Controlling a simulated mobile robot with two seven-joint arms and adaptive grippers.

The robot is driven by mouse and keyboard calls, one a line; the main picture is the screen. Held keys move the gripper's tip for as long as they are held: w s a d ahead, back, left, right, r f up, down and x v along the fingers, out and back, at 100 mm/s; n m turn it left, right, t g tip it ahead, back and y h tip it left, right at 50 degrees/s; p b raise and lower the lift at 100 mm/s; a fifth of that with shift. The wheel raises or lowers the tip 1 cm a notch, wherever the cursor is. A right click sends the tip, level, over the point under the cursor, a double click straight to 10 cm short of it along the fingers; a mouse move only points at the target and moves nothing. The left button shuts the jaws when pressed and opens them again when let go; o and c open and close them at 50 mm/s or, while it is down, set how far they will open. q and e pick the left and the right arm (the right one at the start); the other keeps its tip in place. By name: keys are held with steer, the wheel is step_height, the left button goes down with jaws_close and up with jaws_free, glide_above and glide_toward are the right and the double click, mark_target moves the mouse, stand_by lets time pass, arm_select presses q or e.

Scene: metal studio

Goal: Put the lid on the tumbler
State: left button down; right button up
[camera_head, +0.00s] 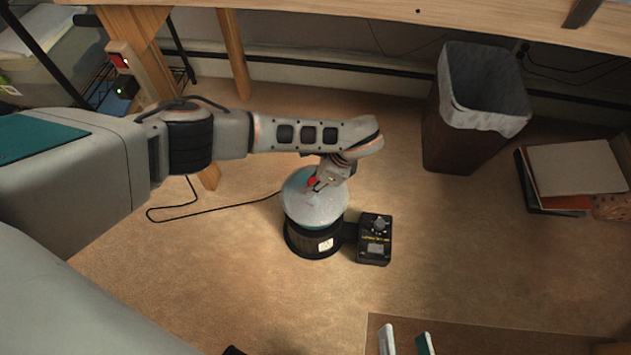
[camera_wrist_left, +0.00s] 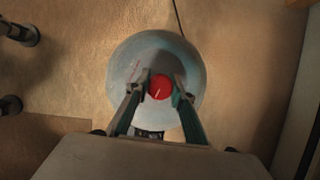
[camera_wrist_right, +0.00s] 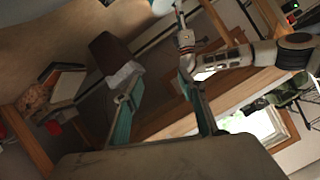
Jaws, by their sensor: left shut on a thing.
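The tumbler (camera_head: 300,243) stands on the floor, with a black base and a teal bowl. A pale, round, translucent lid (camera_head: 325,212) is over the bowl's top and hides most of it. I cannot tell whether the lid's rim touches the bowl all round. My left gripper (camera_head: 316,185) reaches down from above and is shut on the lid's red knob (camera_wrist_left: 160,87), near the middle of the lid (camera_wrist_left: 186,60). My right gripper (camera_head: 406,340) is open and empty, its two fingertips showing apart at the bottom edge; it also shows in the right wrist view (camera_wrist_right: 160,95).
A black control box (camera_head: 375,252) with a dial joins the tumbler's right side. A lined waste bin (camera_head: 455,138) and a box with papers (camera_head: 575,170) stand at the right. A cable runs left from the tumbler.

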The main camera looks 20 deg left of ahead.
mark_target(328, 192)
arm_select(q)
steer(key=c, duration=1.8)
jaws_free()
steer(key=shift+o, duration=0.2)
steer(key=shift+r, duration=0.25)
steer(key=v, duration=0.1)
steer(key=p+v, duration=0.1)
steer(key=shift+w+d+r, duration=0.1)
steer(key=shift+w+r, duration=0.15)
steer(key=shift+r, duration=0.15)
steer(key=p+v, duration=0.3)
steer(key=v, duration=0.6)
steer(key=shift+s, duration=0.25)
arm_select(e)
steer(key=d+n, duration=0.2)
steer(key=d, duration=0.1)
steer(key=w+d+n+h, duration=0.1)
steer(key=shift+w+d+r+n, duration=0.1)
steer(key=shift+d+r+n, duration=0.25)
steer(key=shift+d+n, duration=0.05)
